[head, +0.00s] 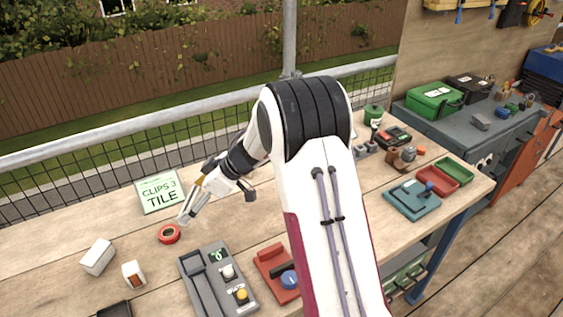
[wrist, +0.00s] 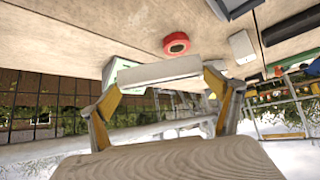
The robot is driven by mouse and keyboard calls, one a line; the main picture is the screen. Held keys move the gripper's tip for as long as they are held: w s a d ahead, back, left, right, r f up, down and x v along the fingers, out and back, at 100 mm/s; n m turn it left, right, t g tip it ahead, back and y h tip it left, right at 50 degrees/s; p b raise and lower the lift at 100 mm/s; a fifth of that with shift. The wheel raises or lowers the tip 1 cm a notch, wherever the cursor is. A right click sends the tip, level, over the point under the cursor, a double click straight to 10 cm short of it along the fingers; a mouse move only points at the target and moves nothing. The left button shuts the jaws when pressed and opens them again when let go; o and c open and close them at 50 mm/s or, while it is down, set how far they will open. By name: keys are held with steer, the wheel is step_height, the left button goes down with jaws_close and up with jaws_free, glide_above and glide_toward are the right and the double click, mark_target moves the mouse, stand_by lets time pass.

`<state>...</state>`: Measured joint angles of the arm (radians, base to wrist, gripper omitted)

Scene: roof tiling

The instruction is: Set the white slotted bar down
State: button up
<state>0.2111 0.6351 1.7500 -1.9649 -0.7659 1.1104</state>
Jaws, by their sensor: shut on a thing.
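The white slotted bar (wrist: 160,71) lies crosswise between the fingertips of my gripper (wrist: 160,78) in the wrist view. Its slots cannot be made out from this side. In the head view my gripper (head: 190,212) points down to the left over the wooden bench, beside a red ring (head: 169,234). The bar is hard to separate from the grey fingers there. Whether the bar touches the bench cannot be told. The red ring also shows just beyond the bar in the wrist view (wrist: 176,42).
A card reading "CLIPS 3 TILE" (head: 159,193) lies behind the gripper. White blocks (head: 98,257) sit at left front. A grey tray with knobs (head: 218,280) and a red tray (head: 277,270) lie nearer. The wood (head: 60,232) at left is mostly clear. A mesh fence (head: 95,180) runs behind.

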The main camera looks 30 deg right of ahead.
steer(key=w+d+m+t+h, duration=0.1)
steer(key=w+d+m+h, duration=0.1)
steer(key=d, duration=1)
steer(key=w+d+r+m+t+h, duration=0.1)
steer(key=w+d+m, duration=0.4)
steer(key=d, duration=0.7)
steer(key=w+d+r+m+t+h, duration=0.1)
steer(key=w+d+m+h, duration=0.2)
steer(key=w+d, duration=0.4)
steer(key=d+h, duration=0.1)
steer(key=d, duration=0.5)
steer(key=shift+w+m+t, duration=0.15)
steer(key=shift+m+t, duration=0.15)
steer(key=shift+f, duration=0.1)
steer(key=shift+f, duration=3.1)
steer(key=shift+f, duration=1.85)
steer(key=shift+f, duration=0.1)
steer(key=o, duration=1)
